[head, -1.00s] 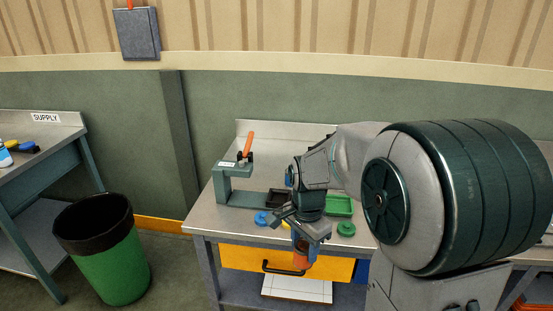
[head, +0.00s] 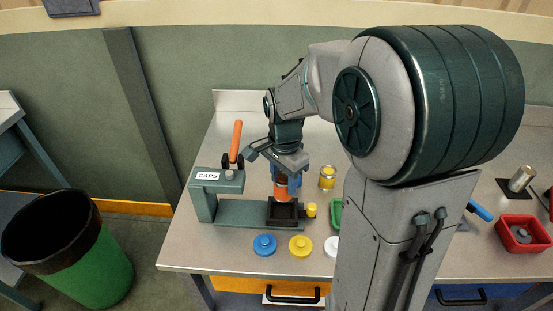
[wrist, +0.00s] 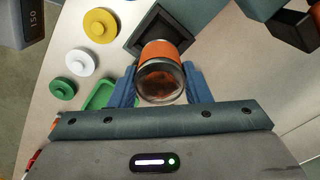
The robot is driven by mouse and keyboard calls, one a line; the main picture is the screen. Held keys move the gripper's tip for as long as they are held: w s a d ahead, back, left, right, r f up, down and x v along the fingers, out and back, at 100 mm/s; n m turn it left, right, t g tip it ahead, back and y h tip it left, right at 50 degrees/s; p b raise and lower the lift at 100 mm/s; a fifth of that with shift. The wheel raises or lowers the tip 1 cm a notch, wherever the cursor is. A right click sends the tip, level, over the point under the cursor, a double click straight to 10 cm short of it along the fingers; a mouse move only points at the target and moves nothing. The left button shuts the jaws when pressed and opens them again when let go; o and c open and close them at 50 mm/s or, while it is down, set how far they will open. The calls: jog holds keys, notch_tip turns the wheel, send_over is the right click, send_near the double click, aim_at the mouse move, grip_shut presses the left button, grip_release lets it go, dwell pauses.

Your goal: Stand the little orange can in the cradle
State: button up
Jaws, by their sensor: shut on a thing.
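The little orange can (head: 283,189) is upright between the blue fingers of my gripper (head: 288,181), which is shut on it. In the wrist view the can (wrist: 164,50) shows its orange side and round end between the fingers of the gripper (wrist: 160,84). The cradle (head: 286,216) is a black square holder on the base of the green press (head: 232,211) marked CAPS. The can's lower end is at or just above the cradle's back part; I cannot tell whether it touches. In the wrist view the cradle's dark rim (wrist: 150,24) is partly hidden behind the can.
The press's orange lever (head: 236,140) rises left of my gripper. Blue (head: 265,245), yellow (head: 300,245) and white (head: 332,246) caps lie in front. A green tray (head: 336,214) is partly hidden by my arm.

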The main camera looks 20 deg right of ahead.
aim_at(283, 197)
jog(key=shift+w, duration=0.15)
jog(key=shift+f+b, duration=0.6)
jog(key=shift+f, duration=0.15)
jog(key=shift+f+b, duration=1.35)
jog(key=shift+f, duration=0.45)
jog(key=shift+f+b, duration=0.9)
jog(key=shift+f, duration=0.15)
jog(key=o, duration=1.5)
jog(key=shift+o, duration=0.2)
